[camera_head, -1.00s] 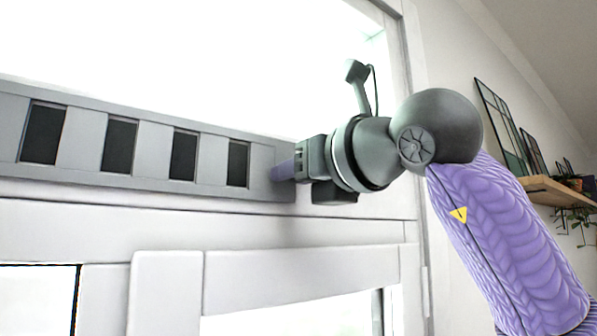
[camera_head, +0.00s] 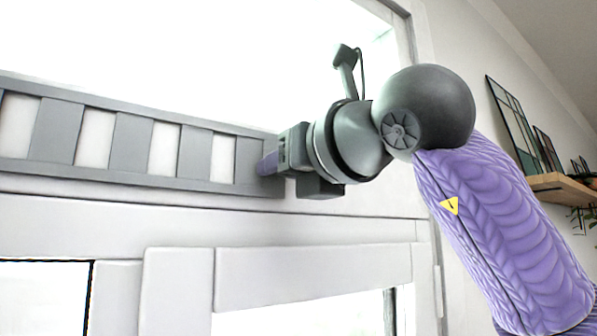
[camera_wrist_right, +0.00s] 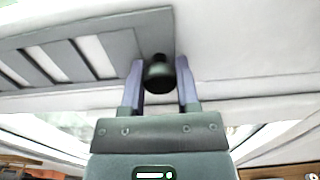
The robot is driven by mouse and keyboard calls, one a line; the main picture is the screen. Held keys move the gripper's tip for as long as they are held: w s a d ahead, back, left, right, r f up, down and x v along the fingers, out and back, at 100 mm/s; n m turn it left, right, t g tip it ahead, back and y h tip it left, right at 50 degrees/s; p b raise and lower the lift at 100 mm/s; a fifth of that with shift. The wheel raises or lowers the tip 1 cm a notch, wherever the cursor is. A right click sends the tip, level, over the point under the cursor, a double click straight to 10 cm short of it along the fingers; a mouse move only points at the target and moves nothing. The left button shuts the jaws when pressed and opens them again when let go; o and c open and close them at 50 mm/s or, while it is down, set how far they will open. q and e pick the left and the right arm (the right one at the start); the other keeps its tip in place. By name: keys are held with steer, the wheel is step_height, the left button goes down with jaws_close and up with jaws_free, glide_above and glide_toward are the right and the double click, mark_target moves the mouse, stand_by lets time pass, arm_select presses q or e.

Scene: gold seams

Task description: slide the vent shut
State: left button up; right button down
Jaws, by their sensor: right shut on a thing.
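The vent (camera_head: 130,142) is a long grey slotted strip along the top of the white frame, at the left in the head view. Its slots show white between grey bars. It also shows in the wrist view (camera_wrist_right: 121,46), at the upper left. My right gripper (camera_head: 268,163) is at the strip's right end. In the wrist view, its purple fingers (camera_wrist_right: 160,82) stand on both sides of a dark round knob (camera_wrist_right: 158,72), shut on it. The fingers and gripper body hide the knob in the head view. My left gripper is not in view.
The white door or window frame (camera_head: 310,275) fills the area below the strip, with bright panes above and below. A wooden shelf (camera_head: 560,186) with plants and dark framed pictures (camera_head: 508,118) is on the wall at the right, behind my right arm.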

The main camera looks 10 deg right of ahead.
steer(key=c, duration=0.8)
jaws_free()
steer(key=shift+s+r, duration=0.1)
steer(key=o, duration=0.5)
steer(key=shift+s+a, duration=0.15)
steer(key=shift+a, duration=0.1)
steer(key=shift+c, duration=0.2)
steer(key=shift+d, duration=0.15)
steer(key=shift+s+d+b, duration=0.1)
steer(key=shift+s+b, duration=0.1)
steer(key=shift+b, duration=0.1)
steer(key=b+v, duration=0.3)
steer(key=v, duration=0.6)
steer(key=shift+s, duration=0.15)
